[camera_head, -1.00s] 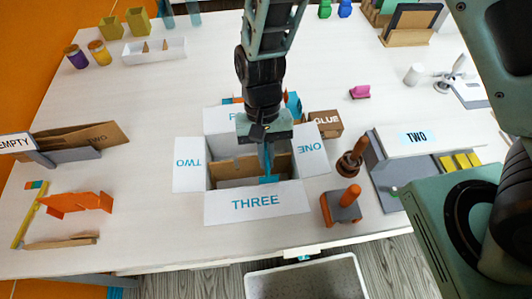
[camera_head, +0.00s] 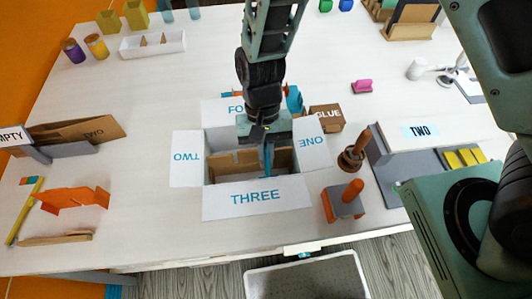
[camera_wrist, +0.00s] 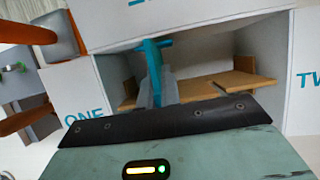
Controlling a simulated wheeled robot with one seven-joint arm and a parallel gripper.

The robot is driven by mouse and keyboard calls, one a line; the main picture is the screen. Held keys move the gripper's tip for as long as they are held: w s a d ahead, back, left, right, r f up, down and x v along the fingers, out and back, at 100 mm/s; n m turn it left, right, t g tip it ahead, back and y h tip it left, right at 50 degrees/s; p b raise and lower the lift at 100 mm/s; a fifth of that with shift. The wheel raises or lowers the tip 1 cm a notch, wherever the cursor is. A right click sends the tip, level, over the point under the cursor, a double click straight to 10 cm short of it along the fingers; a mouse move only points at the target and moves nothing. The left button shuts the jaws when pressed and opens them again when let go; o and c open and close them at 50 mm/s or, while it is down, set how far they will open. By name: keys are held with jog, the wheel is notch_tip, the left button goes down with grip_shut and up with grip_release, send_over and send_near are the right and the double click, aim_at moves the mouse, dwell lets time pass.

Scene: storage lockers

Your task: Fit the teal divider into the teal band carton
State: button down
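The open carton (camera_head: 210,155) stands on the table, its white flaps folded out and lettered in teal. A brown cardboard divider (camera_head: 232,160) with notches lies inside; it also shows in the wrist view (camera_wrist: 232,82). I see no clear teal colour on it. Contact with the divider cannot be told.
An orange folded piece (camera_head: 75,199) lies at left, near a rack holding cardboard (camera_head: 75,130). A grey bin (camera_head: 300,278) is below the front edge.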

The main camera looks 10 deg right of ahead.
jog(key=shift+f+b, duration=1.2)
jog(key=shift+f, duration=0.75)
jog(key=c, duration=1.5)
grip_release()
jog(key=shift+c, duration=0.2)
jog(key=b+v, duration=0.2)
jog(key=v, duration=1.5)
jog(key=shift+r+b, duration=0.3)
jog(key=shift+b, duration=0.05)
jog(key=s+d+r+n+t, duration=0.1)
jog(key=s+d+n+t, duration=0.1)
jog(key=s+d+n, duration=0.2)
jog(key=s+d+r+n+t, duration=0.2)
jog(key=s+d+n, duration=0.2)
jog(key=s, duration=0.7)
jog(key=shift+r+t, duration=0.25)
jog(key=shift+t, duration=0.05)
